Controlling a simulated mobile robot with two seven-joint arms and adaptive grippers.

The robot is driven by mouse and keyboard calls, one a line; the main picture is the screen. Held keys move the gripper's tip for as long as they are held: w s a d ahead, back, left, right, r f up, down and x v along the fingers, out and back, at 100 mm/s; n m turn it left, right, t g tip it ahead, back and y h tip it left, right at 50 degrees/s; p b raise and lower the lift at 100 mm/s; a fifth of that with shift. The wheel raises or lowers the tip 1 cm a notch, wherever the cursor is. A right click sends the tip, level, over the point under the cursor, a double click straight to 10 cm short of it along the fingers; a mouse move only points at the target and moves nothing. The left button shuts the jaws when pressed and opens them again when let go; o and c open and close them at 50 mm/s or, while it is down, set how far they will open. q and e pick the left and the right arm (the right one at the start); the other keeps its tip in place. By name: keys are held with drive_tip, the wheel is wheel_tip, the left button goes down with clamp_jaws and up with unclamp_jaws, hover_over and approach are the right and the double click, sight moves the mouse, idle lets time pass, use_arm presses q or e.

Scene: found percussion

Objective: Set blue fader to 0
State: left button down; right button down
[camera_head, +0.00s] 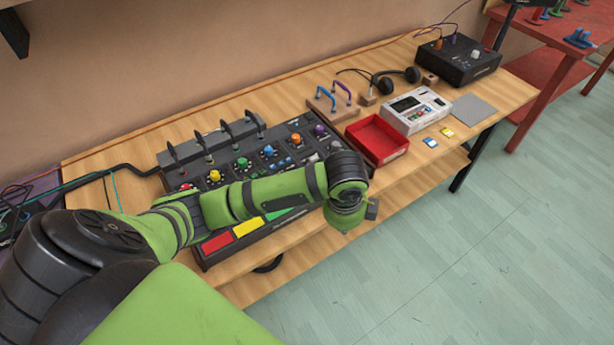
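A black control console (290,130) lies along the wooden table, with a row of coloured knobs on it. A blue knob (268,151) sits between a green and an orange one. I cannot make out a blue fader; much of the console's middle is hidden behind my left arm. That arm crosses from the left over the console, and its wrist bends down past the console's front right side. Only a small dark part of my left gripper (372,208) seems to show there, and its fingers cannot be made out. My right gripper is not in view.
Red (217,243) and yellow (247,227) pads line the console's front. A red tray (377,139), a white device (416,110), headphones (385,84) and a black box (458,60) stand to the right. Open floor lies in front.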

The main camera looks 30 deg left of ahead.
use_arm(q)
drive_tip(key=w+a+r+m+g+y, duration=0.1)
drive_tip(key=w+a+r+m, duration=0.1)
drive_tip(key=a, duration=0.2)
drive_tip(key=w+a+r+m+y, duration=0.1)
drive_tip(key=w+a+r, duration=0.2)
drive_tip(key=a, duration=0.2)
drive_tip(key=p+x, duration=0.1)
drive_tip(key=x, duration=0.8)
drive_tip(key=shift+s+p, duration=0.15)
drive_tip(key=shift+p, duration=0.25)
drive_tip(key=a, duration=0.1)
drive_tip(key=a+p, duration=0.1)
drive_tip(key=w, duration=0.1)
drive_tip(key=shift+w+a+f, duration=0.1)
drive_tip(key=shift+a+f, duration=0.3)
drive_tip(key=shift+w+a+f, duration=0.15)
drive_tip(key=shift+w+a, duration=0.1)
drive_tip(key=shift+a, duration=0.25)
